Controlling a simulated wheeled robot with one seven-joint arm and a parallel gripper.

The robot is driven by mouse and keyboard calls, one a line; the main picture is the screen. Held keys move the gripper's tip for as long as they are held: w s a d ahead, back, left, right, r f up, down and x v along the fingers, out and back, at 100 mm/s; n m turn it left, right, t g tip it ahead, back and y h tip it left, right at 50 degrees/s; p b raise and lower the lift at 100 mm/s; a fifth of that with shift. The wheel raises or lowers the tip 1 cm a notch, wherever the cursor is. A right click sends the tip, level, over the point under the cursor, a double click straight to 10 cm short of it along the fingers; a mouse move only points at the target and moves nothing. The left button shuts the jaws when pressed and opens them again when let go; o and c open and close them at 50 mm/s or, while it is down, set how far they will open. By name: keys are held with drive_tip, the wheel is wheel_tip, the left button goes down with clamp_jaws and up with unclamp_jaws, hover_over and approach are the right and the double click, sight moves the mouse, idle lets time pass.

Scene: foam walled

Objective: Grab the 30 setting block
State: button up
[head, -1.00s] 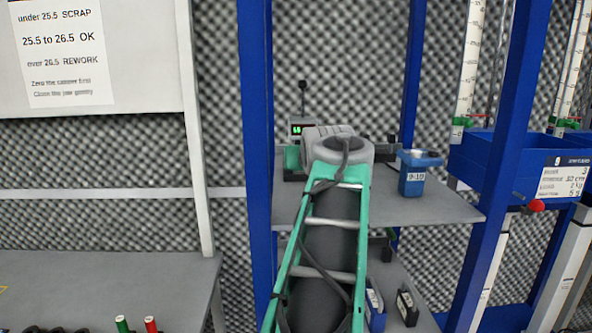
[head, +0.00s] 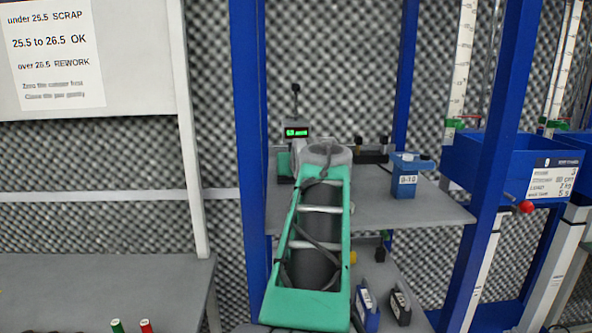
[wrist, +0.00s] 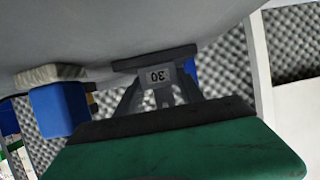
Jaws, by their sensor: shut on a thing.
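In the wrist view my gripper (wrist: 158,95) is shut on a dark grey block, the 30 setting block (wrist: 155,62). Its pale label (wrist: 158,77) reads 30 upside down. The block is between the fingertips, close to a grey surface (wrist: 90,30) that fills the top of the picture; I cannot tell whether they touch. In the head view my own green arm reaches to the upper shelf (head: 440,209) and hides the gripper and block.
A blue block marked 0-10 (head: 404,184) stands on the upper shelf, right of my arm. A device with a lit green display (head: 296,132) stands at the shelf's back left. Blue posts (head: 249,160) flank the shelf. Blue (head: 367,312) and black (head: 399,308) cases sit lower.

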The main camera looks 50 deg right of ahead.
clamp_jaws()
drive_tip(key=shift+r, duration=0.2)
idle(0.3)
